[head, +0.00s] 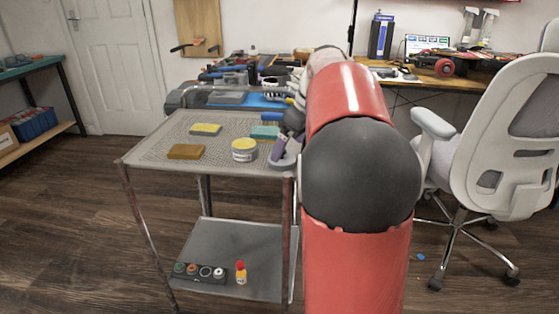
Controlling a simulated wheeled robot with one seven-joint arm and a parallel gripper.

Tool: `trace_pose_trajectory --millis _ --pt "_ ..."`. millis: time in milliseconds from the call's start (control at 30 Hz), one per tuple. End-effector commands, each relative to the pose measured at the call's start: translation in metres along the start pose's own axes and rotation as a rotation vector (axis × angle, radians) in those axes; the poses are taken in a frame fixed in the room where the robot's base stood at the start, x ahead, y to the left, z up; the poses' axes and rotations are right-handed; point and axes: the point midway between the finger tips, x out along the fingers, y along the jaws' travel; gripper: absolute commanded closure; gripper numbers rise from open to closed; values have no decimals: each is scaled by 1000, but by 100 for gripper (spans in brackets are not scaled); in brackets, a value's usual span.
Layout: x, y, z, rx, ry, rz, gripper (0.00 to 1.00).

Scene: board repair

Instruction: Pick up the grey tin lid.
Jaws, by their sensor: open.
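A small round tin (244,152) with a pale side and a yellow top stands on the cart's upper shelf. I cannot make out a separate grey tin lid; it may be hidden behind my arm. My gripper (285,152) shows only in part at the shelf's right edge, to the right of the tin and apart from it. It is open, and I see nothing held in it. The rest of it is hidden by my red and black arm.
The mesh cart shelf (150,150) also holds a yellow sponge (206,129), an ochre block (186,152) and a teal block (265,132). Several small pots (205,271) and a red-capped bottle (241,272) stand below. A cluttered bench lies behind; an office chair (500,130) stands right.

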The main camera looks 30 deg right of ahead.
Motion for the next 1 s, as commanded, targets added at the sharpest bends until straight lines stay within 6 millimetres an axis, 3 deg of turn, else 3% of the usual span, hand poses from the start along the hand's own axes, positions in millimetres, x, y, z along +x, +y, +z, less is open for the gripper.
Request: trace_pose_trajectory --millis 200,533,867,1000 --pt "33 0 1 -1 1 1 10" --pt "39 0 1 -2 0 -1 11" --pt "39 0 1 -2 0 -1 54" --pt "39 0 1 -2 0 -1 57"
